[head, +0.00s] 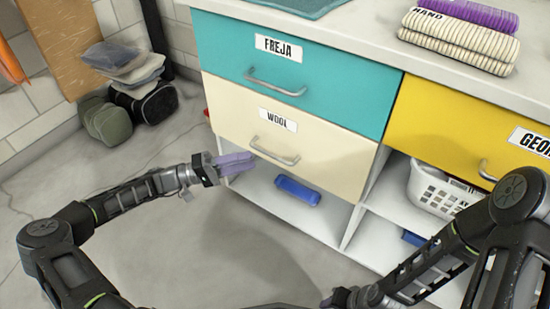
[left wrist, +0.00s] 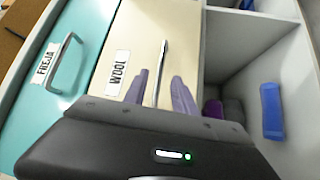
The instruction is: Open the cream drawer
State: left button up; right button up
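The cream drawer (head: 330,158), labelled WOOL, sits below the teal drawer and looks flush with the cabinet front. Its silver bar handle (head: 275,152) is on the front. My left gripper (head: 248,160) is in front of the drawer, close to the handle's left end. In the left wrist view its two purple fingers (left wrist: 160,92) are apart, and the handle (left wrist: 161,72) shows between them. Contact with the handle cannot be told. My right gripper (head: 335,298) is low at the bottom edge, partly cut off, its fingers unclear.
The teal drawer (head: 295,75), labelled FREJA, is above. A yellow drawer (head: 450,115) is to the right. Open shelves below hold a blue item (head: 298,190) and a white basket (head: 440,190). Folded towels (head: 460,40) lie on top. Bags (head: 130,85) stand by the wall. The floor in front is clear.

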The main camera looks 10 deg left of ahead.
aim_at(271, 156)
pick_arm(q)
jog(key=b+x, duration=0.2)
jog(key=x, duration=0.5)
jog(key=shift+f, duration=0.1)
jog(key=shift+w+d, duration=0.15)
jog(key=shift+d, duration=0.25)
jog(key=shift+c, duration=0.3)
grip_shut()
dwell(0.9)
